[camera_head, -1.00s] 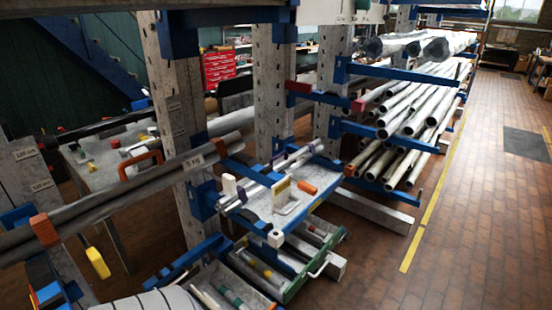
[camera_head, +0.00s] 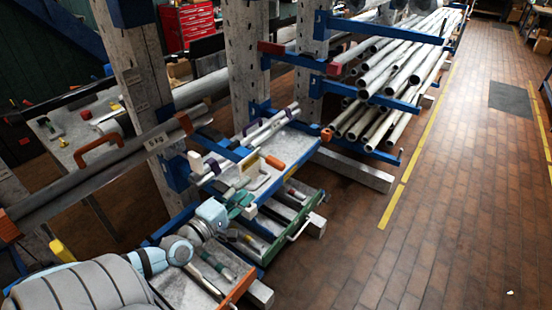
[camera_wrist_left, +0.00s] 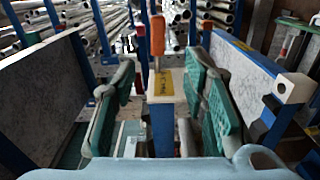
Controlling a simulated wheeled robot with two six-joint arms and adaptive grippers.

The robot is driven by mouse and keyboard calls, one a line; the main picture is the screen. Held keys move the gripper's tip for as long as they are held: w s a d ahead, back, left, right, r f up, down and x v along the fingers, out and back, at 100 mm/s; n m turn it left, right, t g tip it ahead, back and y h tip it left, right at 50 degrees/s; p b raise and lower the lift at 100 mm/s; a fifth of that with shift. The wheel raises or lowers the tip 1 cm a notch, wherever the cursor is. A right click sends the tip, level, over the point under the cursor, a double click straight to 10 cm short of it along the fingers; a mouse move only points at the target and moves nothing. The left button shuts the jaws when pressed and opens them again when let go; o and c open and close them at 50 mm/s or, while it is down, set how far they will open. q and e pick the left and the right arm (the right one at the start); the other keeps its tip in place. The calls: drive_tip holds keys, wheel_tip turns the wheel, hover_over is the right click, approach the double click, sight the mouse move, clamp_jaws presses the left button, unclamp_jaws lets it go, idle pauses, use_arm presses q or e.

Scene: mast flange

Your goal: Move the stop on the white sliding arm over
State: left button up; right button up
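In the head view, a grey-topped blue rack arm set (camera_head: 285,150) stands at the middle, with a white block stop (camera_head: 195,160) at its left and another white block (camera_head: 250,212) at its front corner. My left gripper (camera_head: 240,203), with green finger pads, is beside that front block, low over the rack's front. In the left wrist view the gripper (camera_wrist_left: 160,108) is open. Between and beyond its pads stands a blue upright piece with a pale top and yellow label (camera_wrist_left: 161,84); contact cannot be told. A white block (camera_wrist_left: 295,88) shows at right. My right gripper is out of view.
An orange cylinder (camera_head: 272,161) lies on the rack's tray. Below are drawers with a white handle (camera_head: 300,228). Pipes (camera_head: 400,80) are stacked behind at right. Long dark bars lie at left. The brick floor (camera_head: 450,200) at right is clear.

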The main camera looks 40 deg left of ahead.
sight(273, 166)
use_arm(q)
drive_tip(key=shift+m, duration=0.3)
drive_tip(key=w+b, duration=0.4)
drive_tip(key=w, duration=1)
drive_tip(key=shift+w, duration=0.25)
drive_tip(key=shift+s+r, duration=0.1)
drive_tip(key=shift+c, duration=0.6)
clamp_jaws()
